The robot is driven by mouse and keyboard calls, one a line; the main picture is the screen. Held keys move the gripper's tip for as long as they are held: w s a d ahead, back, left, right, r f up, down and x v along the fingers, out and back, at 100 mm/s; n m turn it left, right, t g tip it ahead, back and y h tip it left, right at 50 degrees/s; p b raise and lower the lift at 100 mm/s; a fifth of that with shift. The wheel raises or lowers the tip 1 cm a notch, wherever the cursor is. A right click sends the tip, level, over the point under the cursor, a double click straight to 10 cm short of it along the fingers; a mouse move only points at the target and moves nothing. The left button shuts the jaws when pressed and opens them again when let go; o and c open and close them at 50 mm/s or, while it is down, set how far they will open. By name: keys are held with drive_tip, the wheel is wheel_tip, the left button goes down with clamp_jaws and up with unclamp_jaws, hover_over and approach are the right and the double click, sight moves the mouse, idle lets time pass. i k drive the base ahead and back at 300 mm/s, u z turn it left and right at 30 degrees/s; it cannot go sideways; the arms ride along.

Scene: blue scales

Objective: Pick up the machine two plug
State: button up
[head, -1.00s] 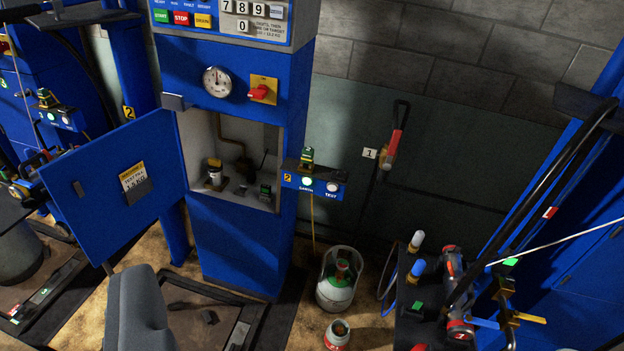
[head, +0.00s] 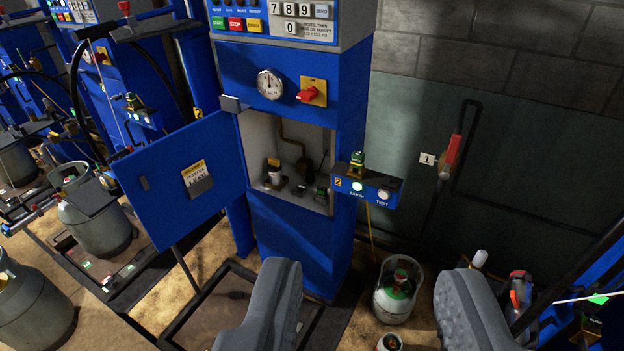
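Machine two (head: 292,240) is a tall blue column with a 2 label on its bracket and an open blue door (head: 178,180). Its lit recess holds a small yellow, white and black fitting (head: 274,172), a dark fitting with some green (head: 320,194) and a bent brown pipe. I cannot tell for sure which piece is the plug. A green and yellow piece (head: 357,161) stands on the EARTH/TEST bracket (head: 367,187) at the column's right. My gripper (head: 376,270) is open, its grey fingers wide apart in the foreground below the recess.
A grey gas cylinder (head: 397,290) stands on the floor right of the column. A red-handled lever (head: 450,155) is on the wall. Dark equipment crowds the lower right. More blue machines and cylinders (head: 95,215) stand left. A dark floor frame (head: 190,300) lies below the door.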

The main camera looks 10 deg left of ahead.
sight(310, 178)
drive_tip(key=z, duration=0.1)
drive_tip(key=i, duration=1)
drive_tip(key=u, duration=0.1)
